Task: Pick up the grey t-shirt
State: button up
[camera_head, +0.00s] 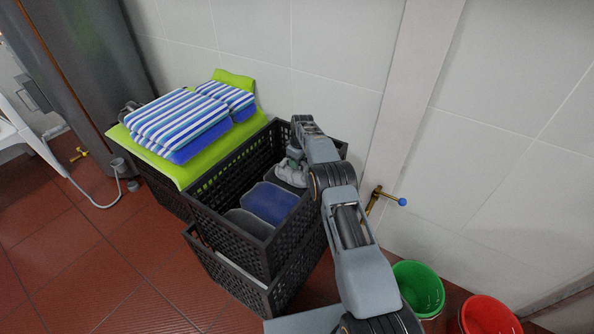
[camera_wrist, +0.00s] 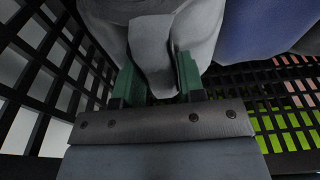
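A light grey t-shirt (camera_head: 291,175) is bunched up under my gripper inside the upper black crate (camera_head: 228,183). In the wrist view the grey t-shirt (camera_wrist: 152,45) has a fold wedged between the two green fingers of my gripper (camera_wrist: 158,82). My gripper (camera_head: 292,157) is shut on this fold, and cloth bulges around the fingers. The lower part of the t-shirt is hidden in the crate.
A blue folded garment (camera_head: 270,202) and a dark grey one (camera_head: 249,223) lie beside it in the crate. Striped towels (camera_head: 180,120) lie on a green cloth at left. A wall tap (camera_head: 386,197), green bucket (camera_head: 418,288) and red bucket (camera_head: 489,314) are at right.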

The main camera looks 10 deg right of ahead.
grip_shut()
jog(key=shift+r, duration=0.15)
